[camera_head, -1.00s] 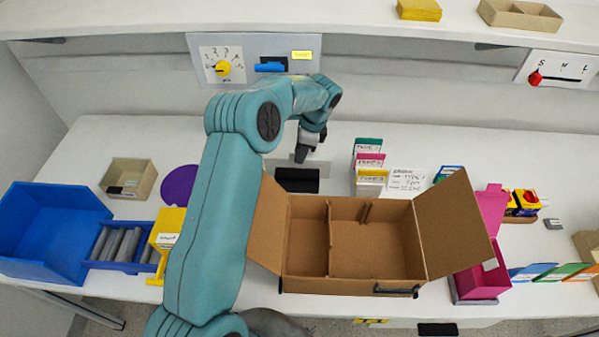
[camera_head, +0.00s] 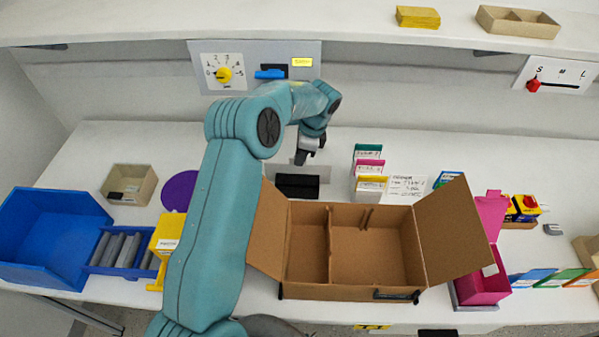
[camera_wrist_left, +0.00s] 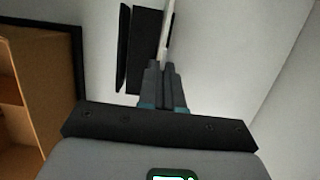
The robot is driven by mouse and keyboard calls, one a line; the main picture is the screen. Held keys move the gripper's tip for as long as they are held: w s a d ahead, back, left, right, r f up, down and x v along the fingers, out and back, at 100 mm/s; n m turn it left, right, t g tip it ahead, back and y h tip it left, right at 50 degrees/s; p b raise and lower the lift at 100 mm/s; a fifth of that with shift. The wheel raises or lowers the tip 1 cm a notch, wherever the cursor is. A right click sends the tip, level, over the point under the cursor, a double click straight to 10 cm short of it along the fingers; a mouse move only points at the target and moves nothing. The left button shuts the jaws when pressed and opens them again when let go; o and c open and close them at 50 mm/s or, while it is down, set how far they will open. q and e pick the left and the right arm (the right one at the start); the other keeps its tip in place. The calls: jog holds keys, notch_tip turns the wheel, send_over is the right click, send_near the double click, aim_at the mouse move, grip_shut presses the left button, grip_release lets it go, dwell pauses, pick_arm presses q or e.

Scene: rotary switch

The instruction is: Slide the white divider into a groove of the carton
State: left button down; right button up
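The open brown carton (camera_head: 345,291) stands on the table with side flaps out. An upright brown partition (camera_head: 327,245) splits it into a narrow left and a wider right compartment. Groove rails (camera_head: 367,216) show on the right compartment's far wall. My left gripper (camera_head: 302,159) is behind the carton, above a black holder (camera_head: 297,185). In the left wrist view its fingers (camera_wrist_left: 162,72) are shut on the white divider (camera_wrist_left: 168,30), seen edge-on as a thin strip beside the black holder (camera_wrist_left: 146,50). The divider's lower part is hard to make out. My right gripper is out of view.
Coloured cards (camera_head: 369,170) stand behind the carton, next to a white label card (camera_head: 405,188). A magenta box (camera_head: 484,288) is close to the right flap. A blue bin (camera_head: 45,240) is at the left. A panel with a yellow knob (camera_head: 223,74) is on the back wall.

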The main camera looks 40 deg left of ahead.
pick_arm(q)
jog(key=shift+r+p, duration=2.35)
jog(key=shift+r, duration=1.2)
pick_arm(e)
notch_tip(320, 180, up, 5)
pick_arm(q)
jog(key=shift+f, duration=0.1)
